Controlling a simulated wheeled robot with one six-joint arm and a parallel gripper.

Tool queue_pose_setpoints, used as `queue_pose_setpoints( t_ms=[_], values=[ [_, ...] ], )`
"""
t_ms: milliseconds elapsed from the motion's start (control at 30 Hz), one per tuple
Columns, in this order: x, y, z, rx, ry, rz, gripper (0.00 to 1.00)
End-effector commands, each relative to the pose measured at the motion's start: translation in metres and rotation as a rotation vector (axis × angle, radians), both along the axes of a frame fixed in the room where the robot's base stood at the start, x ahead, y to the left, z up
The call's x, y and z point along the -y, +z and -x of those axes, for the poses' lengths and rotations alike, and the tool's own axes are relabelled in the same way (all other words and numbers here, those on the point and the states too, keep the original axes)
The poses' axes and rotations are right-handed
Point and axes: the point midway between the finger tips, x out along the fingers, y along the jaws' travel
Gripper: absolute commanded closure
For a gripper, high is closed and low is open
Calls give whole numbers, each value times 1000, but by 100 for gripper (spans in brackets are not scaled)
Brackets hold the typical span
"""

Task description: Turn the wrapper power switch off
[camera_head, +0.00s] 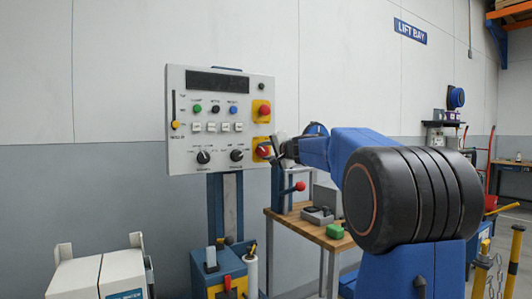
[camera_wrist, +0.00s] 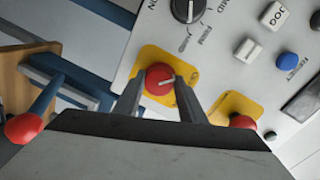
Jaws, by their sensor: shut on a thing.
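The wrapper power switch (camera_head: 263,151) is a red rotary knob on a yellow plate, at the lower right of the grey control panel (camera_head: 221,165). In the wrist view the red knob (camera_wrist: 158,80) sits between my two fingertips, with a white mark pointing toward the picture's right. My gripper (camera_head: 273,152) reaches it from the right and is shut on the knob; the fingers (camera_wrist: 158,92) lie on either side of it. In the head view the gripper partly covers the switch, and its lettering is too small to read.
A red mushroom button (camera_head: 264,110) on a yellow plate sits just above the switch, close to one finger in the wrist view. Black dials (camera_head: 237,155) are to the left. A red-knobbed lever (camera_head: 300,186) stands by the wooden bench (camera_head: 318,234) below my arm.

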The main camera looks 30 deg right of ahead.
Motion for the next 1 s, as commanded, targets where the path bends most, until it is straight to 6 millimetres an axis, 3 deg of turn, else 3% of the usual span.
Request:
queue_pose_setpoints(
  t_ms=[200, 233, 300, 667, 767, 1000],
  values=[
    [0, 0, -1, 1, 1, 1, 85],
    [0, 0, -1, 1, 1, 1, 56],
    [0, 0, -1, 1, 1, 0, 44],
    [0, 1, 4, 0, 0, 0, 44],
    [1, 1, 13, 0, -1, -1, 44],
    [3, 6, 56, 1, -2, 0, 44]
  ],
)
